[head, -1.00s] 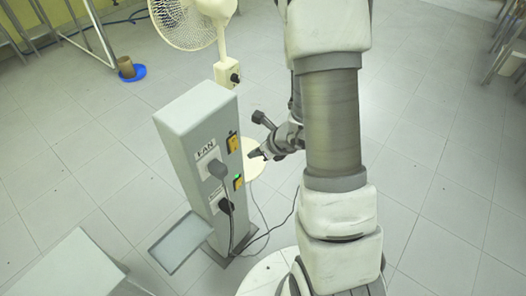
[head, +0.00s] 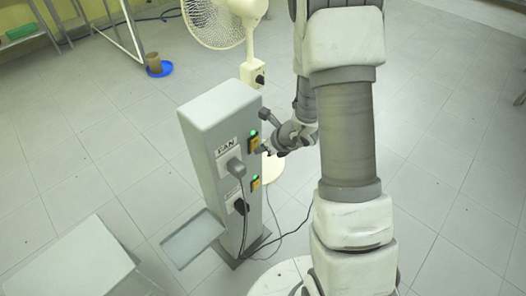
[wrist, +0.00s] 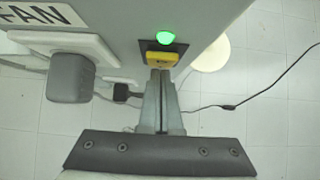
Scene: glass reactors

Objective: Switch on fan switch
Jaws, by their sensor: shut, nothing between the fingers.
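A grey column (head: 222,112) carries two yellow switches on its right-hand face. The upper one, the fan switch (head: 254,145), is level with the FAN label (head: 227,145), and a green light glows above it. In the wrist view the yellow fan switch (wrist: 158,60) sits under a lit green lamp (wrist: 164,38). My gripper (wrist: 160,72) is shut and empty, its fingertips at the lower edge of the switch, seemingly touching it. In the head view my gripper (head: 264,149) is beside the upper switch.
A white fan (head: 222,22) stands behind the column. A blue dish (head: 160,70) with a brown cup lies on the floor. The tiled floor at right is clear.

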